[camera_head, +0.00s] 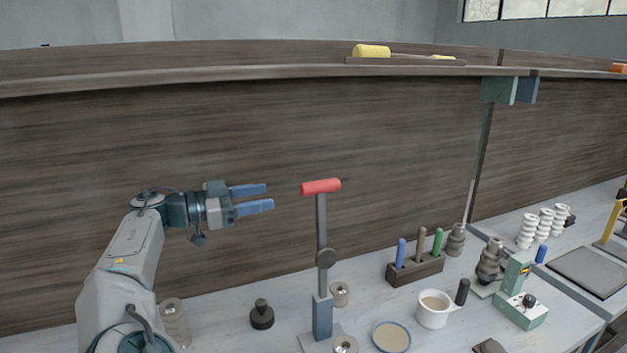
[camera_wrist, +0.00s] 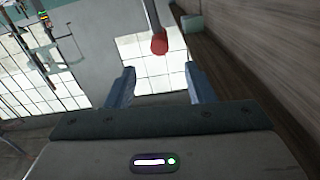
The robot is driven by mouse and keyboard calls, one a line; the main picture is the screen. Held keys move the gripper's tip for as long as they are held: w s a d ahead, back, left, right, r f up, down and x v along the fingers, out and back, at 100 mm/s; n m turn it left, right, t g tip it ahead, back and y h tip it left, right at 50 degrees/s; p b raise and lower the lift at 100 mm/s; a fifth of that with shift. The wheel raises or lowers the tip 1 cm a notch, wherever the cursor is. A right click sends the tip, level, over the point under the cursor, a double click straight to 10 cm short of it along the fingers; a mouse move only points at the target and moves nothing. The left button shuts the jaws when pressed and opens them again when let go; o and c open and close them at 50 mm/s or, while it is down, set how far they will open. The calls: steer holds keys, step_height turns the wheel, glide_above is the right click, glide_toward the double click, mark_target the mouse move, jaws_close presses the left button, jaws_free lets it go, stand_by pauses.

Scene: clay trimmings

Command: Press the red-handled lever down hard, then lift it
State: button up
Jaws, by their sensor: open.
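The lever (camera_head: 321,230) stands upright on the bench, a grey bar on a blue-grey post with a round pivot. Its red handle (camera_head: 320,186) lies across the top, roughly level. My gripper (camera_head: 271,197) is to the left of the handle at about its height, with its two blue fingers pointing right toward it. The fingers are open and empty, with a gap between their tips and the handle. In the wrist view the red handle (camera_wrist: 159,43) shows end-on beyond the open fingers, between their lines. The lever's base is partly cut off at the bottom of the head view.
A tool rack (camera_head: 414,268) with coloured handles, a white cup (camera_head: 433,309) and a dish (camera_head: 391,336) stand right of the lever. A dark knobbed weight (camera_head: 262,314) sits left of it. A wooden back panel (camera_head: 150,150) rises behind. The air around the handle looks clear.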

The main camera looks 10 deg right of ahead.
mark_target(316, 187)
steer(key=d+p, duration=0.1)
steer(key=d, duration=0.3)
steer(key=w+d+p, duration=0.1)
steer(key=d, duration=0.3)
steer(key=w+d+p, duration=0.1)
steer(key=d+p, duration=0.1)
steer(key=d, duration=0.2)
steer(key=shift+w+d+r, duration=0.1)
steer(key=shift+d+r, duration=0.05)
steer(key=shift+r, duration=0.05)
steer(key=shift+w+d+f, duration=0.1)
steer(key=shift+w+d, duration=0.05)
steer(key=shift+d, duration=0.35)
jaws_close()
